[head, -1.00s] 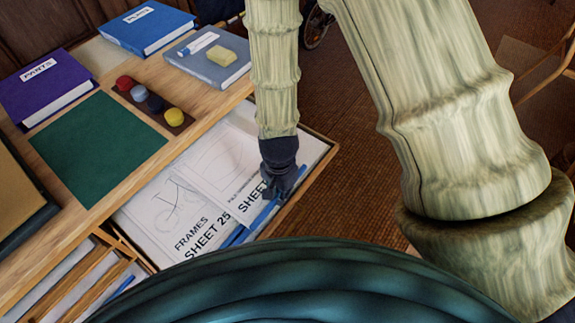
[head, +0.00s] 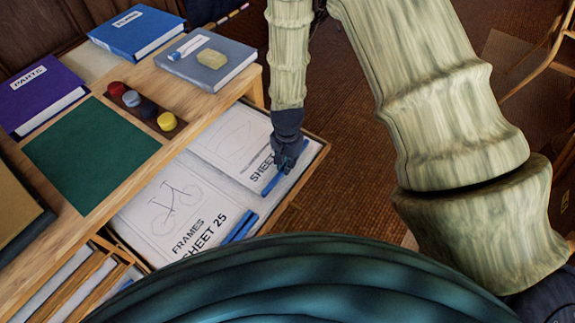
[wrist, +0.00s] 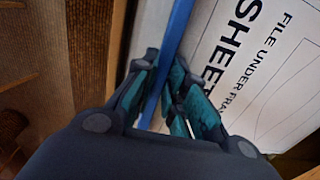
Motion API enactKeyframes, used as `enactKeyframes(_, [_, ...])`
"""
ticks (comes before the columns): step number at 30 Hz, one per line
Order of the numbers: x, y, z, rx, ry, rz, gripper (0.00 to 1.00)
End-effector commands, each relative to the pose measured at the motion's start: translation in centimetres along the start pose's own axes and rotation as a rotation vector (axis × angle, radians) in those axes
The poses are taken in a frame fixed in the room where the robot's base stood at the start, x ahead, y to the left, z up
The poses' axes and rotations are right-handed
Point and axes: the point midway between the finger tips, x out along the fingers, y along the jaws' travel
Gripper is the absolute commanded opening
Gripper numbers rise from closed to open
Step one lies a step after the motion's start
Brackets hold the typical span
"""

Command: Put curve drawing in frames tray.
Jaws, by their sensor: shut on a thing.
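The curve drawing (head: 237,133) is a white sheet with a faint curved outline, large "SHEET" lettering and a blue edge strip. In the wrist view, the sheet (wrist: 270,85) reads "FILE UNDER FRA…". My gripper (head: 280,170) is shut on its blue strip, which runs between the fingers in the wrist view (wrist: 165,82). The sheet lies over the right part of an open wooden drawer tray (head: 306,177); I cannot tell whether it touches the bottom. A bicycle drawing (head: 170,210) marked "FRAMES SHEET 25" lies in the tray's left part. No tray label shows.
The desk top holds a green mat (head: 90,150), a purple book (head: 40,95), a blue book (head: 135,30), a grey book (head: 208,62) and a rack of coloured pots (head: 145,107). A divided compartment (head: 85,275) is at lower left. Open floor lies right.

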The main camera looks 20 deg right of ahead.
Motion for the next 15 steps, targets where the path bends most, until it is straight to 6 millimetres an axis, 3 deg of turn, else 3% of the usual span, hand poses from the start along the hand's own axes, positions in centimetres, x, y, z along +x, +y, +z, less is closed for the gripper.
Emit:
enactKeyframes(6, [1.9,0.1,0.0,0.0,0.0,0.001,0.0])
enactKeyframes(15, [2.1,0.1,0.0,0.0,0.0,0.0,0.0])
